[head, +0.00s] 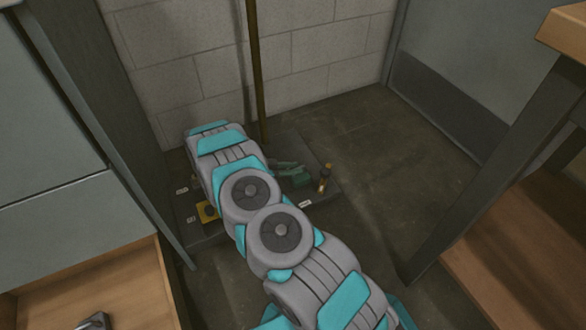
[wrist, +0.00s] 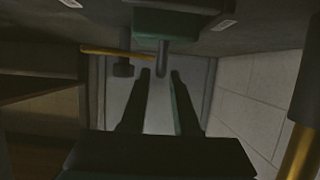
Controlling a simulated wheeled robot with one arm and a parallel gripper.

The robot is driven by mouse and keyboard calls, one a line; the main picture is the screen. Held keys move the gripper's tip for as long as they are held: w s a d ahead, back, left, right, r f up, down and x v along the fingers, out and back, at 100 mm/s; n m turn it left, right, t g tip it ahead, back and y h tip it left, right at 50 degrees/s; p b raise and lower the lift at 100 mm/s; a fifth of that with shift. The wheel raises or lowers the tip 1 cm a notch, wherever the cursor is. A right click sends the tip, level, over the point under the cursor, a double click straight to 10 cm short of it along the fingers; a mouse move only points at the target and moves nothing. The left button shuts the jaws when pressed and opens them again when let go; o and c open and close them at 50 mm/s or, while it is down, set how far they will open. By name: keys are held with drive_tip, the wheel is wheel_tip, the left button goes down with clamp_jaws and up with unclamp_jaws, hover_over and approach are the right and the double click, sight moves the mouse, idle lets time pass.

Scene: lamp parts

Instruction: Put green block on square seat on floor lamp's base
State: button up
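The floor lamp's base (head: 290,215) is a dark slab on the floor against the block wall, with a tall brass pole (head: 256,70). The green block (head: 300,179) is at the base's right part, just left of a short dark-and-brass post (head: 325,178). In the wrist view the green block (wrist: 165,24) is at the top, with a dark stem (wrist: 162,55) sticking out toward my gripper (wrist: 160,74). My gripper's fingers are apart, with the stem's end showing between their tips; contact is unclear. Whether the block sits in a seat is hidden.
A yellow piece (head: 207,212) is at the base's left part, partly behind my arm. A grey cabinet (head: 50,130) with an open wooden drawer (head: 100,285) is left. A wooden desk (head: 530,240) is right. Floor (head: 380,150) right of the base is clear.

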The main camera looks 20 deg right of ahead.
drive_tip(key=shift+o, duration=1)
